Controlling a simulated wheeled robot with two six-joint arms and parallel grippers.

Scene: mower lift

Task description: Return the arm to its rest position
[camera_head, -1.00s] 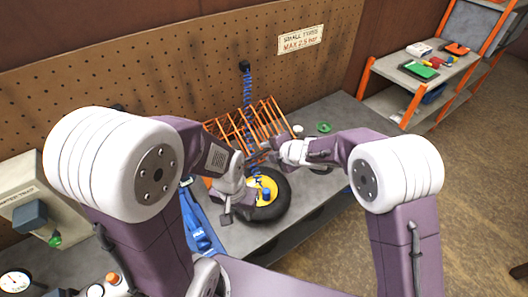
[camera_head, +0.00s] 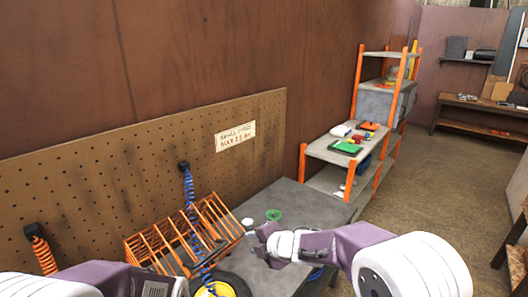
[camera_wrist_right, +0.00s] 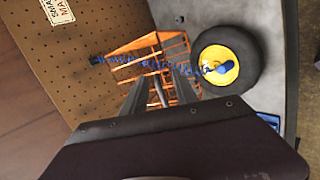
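My right gripper (camera_head: 262,238) is above the grey bench (camera_head: 310,208), right of the orange wire rack (camera_head: 185,236). Its fingers look apart, with nothing held between them. In the right wrist view the gripper (camera_wrist_right: 158,92) points towards the orange rack. My left arm shows only at the bottom left of the head view; its gripper is out of frame. A black tyre with a yellow hub (camera_head: 216,290) is cut off by the bottom edge. In the right wrist view the tyre (camera_wrist_right: 240,85) is whole, with a blue fitting (camera_wrist_right: 222,68) at its hub.
A blue coiled hose (camera_head: 190,190) hangs from the pegboard (camera_head: 120,165) in front of the rack. An orange coil (camera_head: 43,250) hangs further left. A green ring (camera_head: 273,215) lies on the bench. Orange-framed shelves (camera_head: 330,150) stand beyond it; open floor (camera_head: 440,190) is to the right.

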